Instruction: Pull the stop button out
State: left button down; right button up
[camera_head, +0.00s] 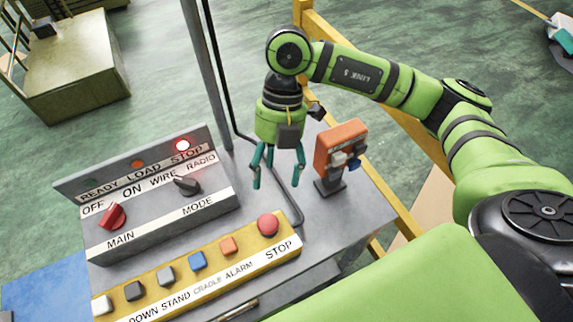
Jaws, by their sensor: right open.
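The stop button (268,225) is a round red knob at the right end of the yellow button strip (225,275), above the printed word STOP. I cannot tell from here how far it sits out of the strip. My right gripper (279,182) hangs fingers down above the grey desk top, behind the stop button and apart from it. Its teal fingers are open with nothing between them. My left gripper is not in view.
The grey switch panel (160,215) stands left, with a lit red STOP lamp (182,146), a red MAIN knob (112,215) and a black MODE knob (187,184). An orange box on a stand (341,142) is right of the gripper. Yellow rails (405,225) edge the desk's right.

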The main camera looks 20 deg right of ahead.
jog(key=b, duration=0.5)
send_over(267, 222)
jog(key=w+d, duration=0.1)
jog(key=f, duration=0.6)
jog(key=shift+w+d+f, duration=0.15)
jog(key=shift+d, duration=0.05)
jog(key=b+x, duration=0.2)
jog(key=x, duration=0.2)
jog(key=shift+w+d+f, duration=0.1)
jog(key=shift+w+f, duration=0.05)
jog(key=shift+f, duration=0.1)
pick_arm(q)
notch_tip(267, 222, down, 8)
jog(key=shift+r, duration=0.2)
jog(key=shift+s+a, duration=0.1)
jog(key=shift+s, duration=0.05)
